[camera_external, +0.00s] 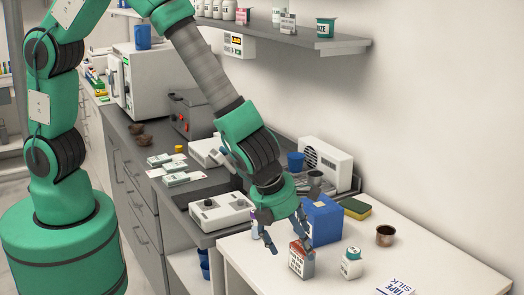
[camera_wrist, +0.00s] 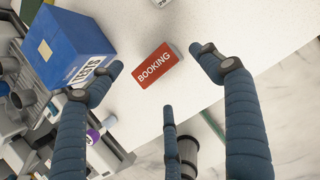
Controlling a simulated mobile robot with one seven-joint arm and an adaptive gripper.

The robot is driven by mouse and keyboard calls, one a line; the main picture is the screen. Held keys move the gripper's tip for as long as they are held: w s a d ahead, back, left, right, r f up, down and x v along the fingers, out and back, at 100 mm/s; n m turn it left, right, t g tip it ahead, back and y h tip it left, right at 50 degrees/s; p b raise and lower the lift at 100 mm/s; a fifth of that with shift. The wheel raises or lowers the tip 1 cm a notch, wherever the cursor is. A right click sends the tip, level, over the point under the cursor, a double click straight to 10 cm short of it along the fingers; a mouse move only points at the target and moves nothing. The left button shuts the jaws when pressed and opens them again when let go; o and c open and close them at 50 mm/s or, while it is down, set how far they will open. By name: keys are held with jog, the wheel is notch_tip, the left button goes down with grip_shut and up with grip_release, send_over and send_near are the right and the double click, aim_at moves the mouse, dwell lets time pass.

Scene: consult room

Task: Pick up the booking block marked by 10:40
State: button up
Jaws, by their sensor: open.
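The booking block (camera_external: 301,264) stands upright on the white table, grey below with an orange-red top. In the wrist view its red top (camera_wrist: 156,68) reads "BOOKING"; I see no legible "10:40" there. My gripper (camera_external: 287,242) points down just above and beside the block. In the wrist view my gripper (camera_wrist: 156,62) is open, its blue fingers spread with the red top between the two outer tips. A third finger shows lower, between them. I see no finger closed on the block; contact cannot be told.
A blue box (camera_external: 324,222) stands close behind the block; it also shows in the wrist view (camera_wrist: 68,48). A green-capped white bottle (camera_external: 351,265) stands to the right.

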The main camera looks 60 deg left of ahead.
aim_at(302, 257)
jog(key=shift+w+f, duration=0.25)
jog(key=shift+f, duration=0.45)
jog(key=shift+b+x, duration=1)
jog(key=shift+x, duration=1.6)
jog(key=shift+a, duration=0.1)
jog(key=c, duration=1.9)
